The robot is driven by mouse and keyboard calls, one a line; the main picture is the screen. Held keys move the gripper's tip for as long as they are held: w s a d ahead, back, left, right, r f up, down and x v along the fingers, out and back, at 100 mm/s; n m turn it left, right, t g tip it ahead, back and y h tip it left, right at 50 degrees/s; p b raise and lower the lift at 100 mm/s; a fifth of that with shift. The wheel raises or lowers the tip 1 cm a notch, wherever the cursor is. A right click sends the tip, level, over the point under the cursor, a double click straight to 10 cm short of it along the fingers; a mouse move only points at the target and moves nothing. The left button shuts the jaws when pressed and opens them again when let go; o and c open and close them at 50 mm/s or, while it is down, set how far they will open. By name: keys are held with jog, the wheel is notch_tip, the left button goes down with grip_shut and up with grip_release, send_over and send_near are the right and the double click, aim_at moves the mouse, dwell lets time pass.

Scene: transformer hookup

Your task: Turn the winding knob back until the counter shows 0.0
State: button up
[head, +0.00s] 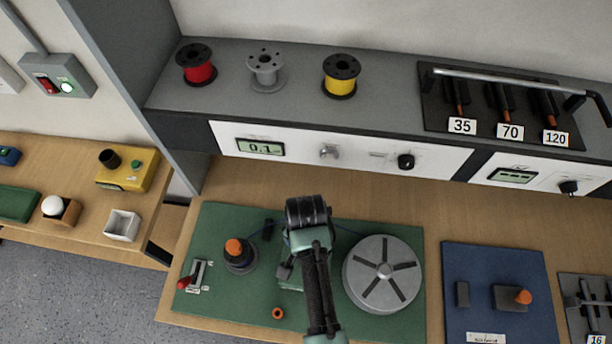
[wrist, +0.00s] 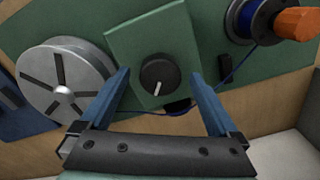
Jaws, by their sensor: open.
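The winding knob (wrist: 159,75) is round and black with a white pointer line, on a green box (wrist: 133,39) in the wrist view. The line points down and slightly left in that view. My gripper (wrist: 161,82) is open, with one blue finger on each side of the knob in the picture and a visible gap on both sides. Its height above the knob is hard to judge. In the head view my arm hides the knob and most of the box (head: 290,276). The counter (head: 260,147) on the white panel appears to read 0.1; any further digit is unclear.
A grey slotted drum (head: 383,274) stands right of my arm on the green board (head: 235,312). A spool with an orange cap (head: 234,247) stands left, with blue wire (wrist: 238,72) by the box. A lever with a red handle (head: 184,283) is at the far left.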

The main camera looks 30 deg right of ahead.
jog(key=shift+w+f, duration=0.1)
jog(key=shift+f, duration=0.4)
jog(key=c, duration=1.4)
